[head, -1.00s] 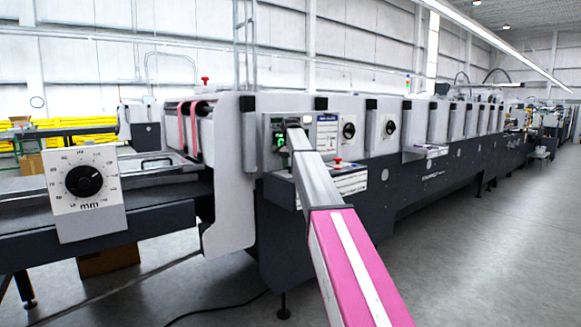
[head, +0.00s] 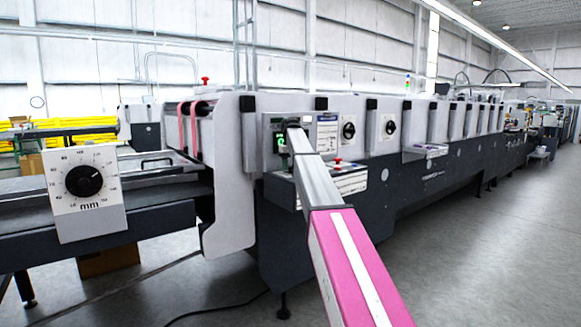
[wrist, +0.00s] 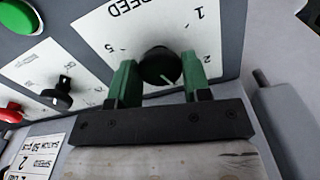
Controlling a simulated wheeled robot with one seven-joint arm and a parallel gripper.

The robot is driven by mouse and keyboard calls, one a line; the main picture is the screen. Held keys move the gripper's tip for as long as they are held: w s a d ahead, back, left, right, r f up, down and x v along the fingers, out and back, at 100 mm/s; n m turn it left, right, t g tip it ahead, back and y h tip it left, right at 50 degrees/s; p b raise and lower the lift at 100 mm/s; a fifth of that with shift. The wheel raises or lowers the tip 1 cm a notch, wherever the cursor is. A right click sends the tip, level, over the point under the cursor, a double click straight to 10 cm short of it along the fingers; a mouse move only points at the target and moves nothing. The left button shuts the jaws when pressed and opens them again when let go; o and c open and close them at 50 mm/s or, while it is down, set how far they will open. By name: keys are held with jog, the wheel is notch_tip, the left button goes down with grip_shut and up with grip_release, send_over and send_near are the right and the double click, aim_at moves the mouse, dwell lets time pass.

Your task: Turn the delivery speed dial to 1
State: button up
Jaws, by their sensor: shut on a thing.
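The delivery speed dial (wrist: 160,66) is a round black knob on a white plate (wrist: 95,35) in the wrist view. The plate reads SPEED, with a 5 to the left, a 2 to the right and a 1 at upper right. The knob's white mark points down and to the right in this view. My gripper (wrist: 160,76) has its green fingers on both sides of the knob and is shut on it.
Beside the dial are a small black switch (wrist: 57,97), a green button (wrist: 17,16) and a red button (wrist: 10,113). A large mm dial (head: 84,181) stands at left on the machine. A red-topped button (head: 338,160) sits below the panel. The floor at right is clear.

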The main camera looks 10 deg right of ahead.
jog(key=n, duration=0.5)
jog(key=shift+n, duration=0.3)
jog(key=n, duration=0.4)
jog(key=shift+n, duration=0.3)
jog(key=n, duration=0.5)
jog(key=shift+n, duration=2.5)
jog(key=o, duration=0.9)
jog(key=shift+r, duration=0.1)
